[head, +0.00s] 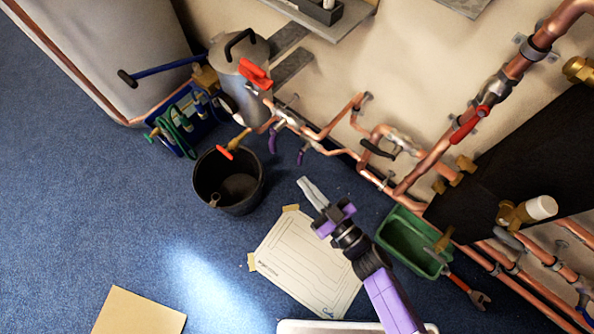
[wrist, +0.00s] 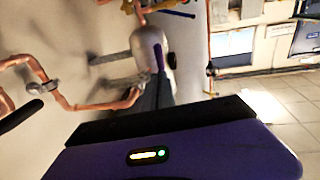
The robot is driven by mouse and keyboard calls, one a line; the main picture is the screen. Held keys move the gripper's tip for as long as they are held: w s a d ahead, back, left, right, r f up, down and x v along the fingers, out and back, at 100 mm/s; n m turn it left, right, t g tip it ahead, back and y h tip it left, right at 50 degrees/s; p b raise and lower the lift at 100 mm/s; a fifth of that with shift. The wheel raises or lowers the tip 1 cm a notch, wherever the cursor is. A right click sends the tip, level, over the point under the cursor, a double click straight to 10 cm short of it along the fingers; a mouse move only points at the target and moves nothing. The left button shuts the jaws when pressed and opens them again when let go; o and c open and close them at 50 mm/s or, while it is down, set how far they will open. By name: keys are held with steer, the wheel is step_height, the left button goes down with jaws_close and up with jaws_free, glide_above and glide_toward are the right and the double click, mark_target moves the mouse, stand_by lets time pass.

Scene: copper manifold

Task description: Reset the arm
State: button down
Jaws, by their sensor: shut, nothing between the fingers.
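My gripper (head: 306,184) shows in the head view at the end of my purple and black arm, which reaches up from the lower right. Its pale grey fingers point to the upper left and are shut, with nothing held between them. It hangs in front of the paper sheet and the blue floor, apart from the pipes. In the wrist view a purple and black housing with a small lit indicator fills the bottom; I cannot clearly make out the fingertips there.
Copper pipes (head: 432,160) with red-handled valves run along the wall at right. A black bucket (head: 203,180), a grey tank (head: 256,97) and a blue tool caddy (head: 181,148) stand at left. A green bin (head: 391,240) is right of my arm.

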steer(key=v, duration=0.2)
steer(key=shift+s+d, duration=0.2)
steer(key=shift+s, duration=0.05)
